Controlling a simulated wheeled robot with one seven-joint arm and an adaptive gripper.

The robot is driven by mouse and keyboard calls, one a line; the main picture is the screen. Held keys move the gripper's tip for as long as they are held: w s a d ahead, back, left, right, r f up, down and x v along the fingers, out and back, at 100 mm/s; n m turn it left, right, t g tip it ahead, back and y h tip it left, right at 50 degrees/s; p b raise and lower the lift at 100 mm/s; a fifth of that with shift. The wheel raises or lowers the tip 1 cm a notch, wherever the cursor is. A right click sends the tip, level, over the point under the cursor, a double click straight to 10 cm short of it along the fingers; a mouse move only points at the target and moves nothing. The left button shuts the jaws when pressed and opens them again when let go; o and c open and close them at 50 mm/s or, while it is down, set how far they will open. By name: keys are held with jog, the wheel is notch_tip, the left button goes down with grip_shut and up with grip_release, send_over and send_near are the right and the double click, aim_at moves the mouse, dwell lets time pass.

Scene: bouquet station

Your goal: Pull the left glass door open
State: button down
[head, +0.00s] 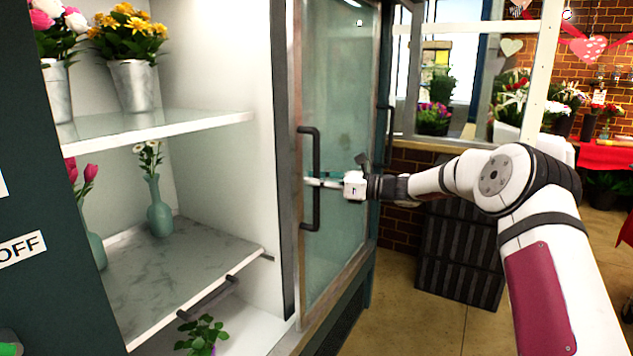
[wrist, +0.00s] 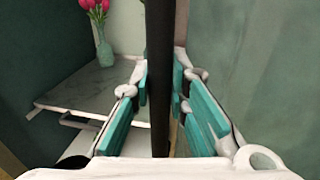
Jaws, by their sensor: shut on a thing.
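The glass door (head: 340,110) has a metal frame and a black vertical bar handle (head: 316,150) on its left side. The cabinet section left of this door stands uncovered, with its shelves in plain view. My gripper (head: 318,182) is at the lower half of the handle, reaching in from the right. In the wrist view the handle (wrist: 160,50) runs upright between the teal finger pads of my gripper (wrist: 161,88), which is shut on it. The exact pad contact is hard to see.
A second dark handle (head: 390,130) shows further right. Inside are a marble shelf (head: 190,270), a teal vase (head: 160,215) and a metal bucket (head: 133,85) of yellow flowers. Dark stacked crates (head: 460,250) stand right of the cabinet.

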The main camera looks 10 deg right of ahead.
jog(key=shift+d, duration=0.1)
jog(key=c, duration=1.5)
grip_release()
jog(key=shift+c, duration=0.2)
jog(key=v, duration=1.2)
